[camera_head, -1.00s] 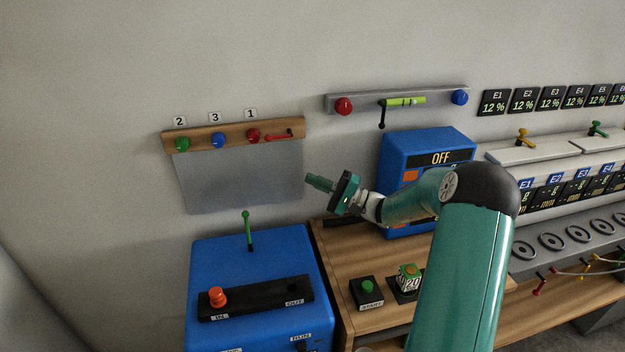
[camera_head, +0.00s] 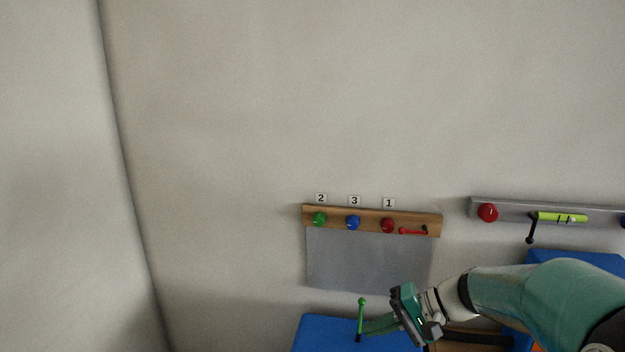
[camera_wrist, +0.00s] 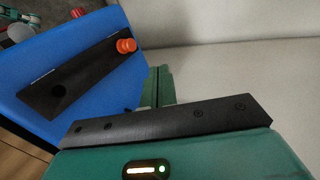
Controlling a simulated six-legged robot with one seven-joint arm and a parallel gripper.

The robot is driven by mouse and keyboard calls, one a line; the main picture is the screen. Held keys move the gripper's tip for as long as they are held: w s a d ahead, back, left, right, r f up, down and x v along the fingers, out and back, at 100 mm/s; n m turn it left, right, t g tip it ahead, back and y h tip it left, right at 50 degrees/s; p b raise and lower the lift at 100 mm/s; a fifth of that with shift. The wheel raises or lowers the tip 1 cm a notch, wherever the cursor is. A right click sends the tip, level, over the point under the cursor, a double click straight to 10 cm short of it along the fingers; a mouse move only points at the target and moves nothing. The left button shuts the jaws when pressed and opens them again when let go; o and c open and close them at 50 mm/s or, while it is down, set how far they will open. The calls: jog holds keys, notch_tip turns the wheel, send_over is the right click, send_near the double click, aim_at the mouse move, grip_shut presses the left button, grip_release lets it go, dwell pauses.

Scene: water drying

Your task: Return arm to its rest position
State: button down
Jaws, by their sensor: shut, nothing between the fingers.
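My gripper (camera_head: 380,326) is at the bottom right of the head view, with its fingers together and empty. The fingers point left, just right of a green-topped lever (camera_head: 361,318) on the blue box (camera_head: 317,333); I cannot tell whether they touch. My teal arm reaches in from the lower right corner. In the wrist view, the teal fingers (camera_wrist: 158,88) show past the dark gripper plate. Beyond them lie the blue box's top (camera_wrist: 75,55), a black panel (camera_wrist: 75,79) and an orange knob (camera_wrist: 126,45).
A wooden rail (camera_head: 434,224) with green, blue and red knobs hangs above a grey sheet (camera_head: 370,262). A grey rail (camera_head: 508,206) with a red knob (camera_head: 487,212) and a yellow-green handle (camera_head: 562,217) is to the right. The wall at the upper left is bare.

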jog(key=s+d+r+n+t+h, duration=0.1)
jog(key=s+r+h, duration=0.1)
jog(key=s+h, duration=0.3)
jog(key=s+d+r+n+t+h, duration=0.2)
jog(key=s+h, duration=0.4)
jog(key=s, duration=0.8)
jog(key=shift+r, duration=0.15)
